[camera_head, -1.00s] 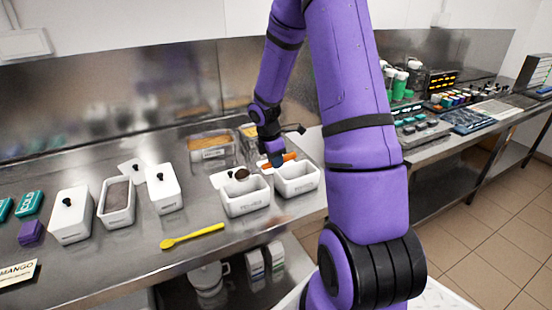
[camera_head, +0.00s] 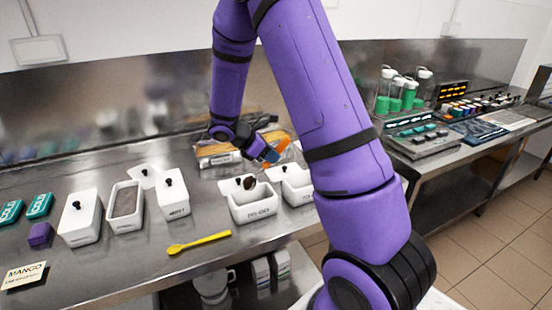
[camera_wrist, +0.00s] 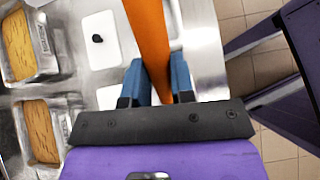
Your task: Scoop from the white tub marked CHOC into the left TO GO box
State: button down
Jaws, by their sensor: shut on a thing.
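My gripper (camera_wrist: 157,85) is shut on an orange handle (camera_wrist: 150,40), which runs out of the top of the wrist view. In the head view my gripper (camera_head: 264,155) is above and behind the boxes, with the orange handle (camera_head: 284,144) slanting. The right TO GO box (camera_head: 299,192) is partly hidden by my arm.
Lidded white tubs (camera_head: 80,220) (camera_head: 173,197) flank the open one. Pans of yellow stuff (camera_wrist: 28,45) stand behind.

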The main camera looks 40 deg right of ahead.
jog(key=shift+w+a+r+h, duration=0.15)
jog(key=shift+a+r+h, duration=0.15)
jog(key=shift+a+h, duration=0.1)
jog(key=shift+w+a+r+g+h, duration=0.2)
jog(key=shift+a+r+g+h, duration=0.1)
jog(key=shift+a+h, duration=0.35)
jog(key=shift+w+a+r+g+h, duration=0.2)
jog(key=shift+w+a+g+h, duration=0.1)
jog(key=shift+a+h, duration=0.4)
jog(key=shift+w+a+r+g+h, duration=0.15)
jog(key=shift+a+r+g+h, duration=0.15)
jog(key=shift+a+h, duration=0.35)
jog(key=shift+d, duration=0.15)
jog(key=shift+a+f, duration=0.1)
jog(key=shift+a, duration=0.1)
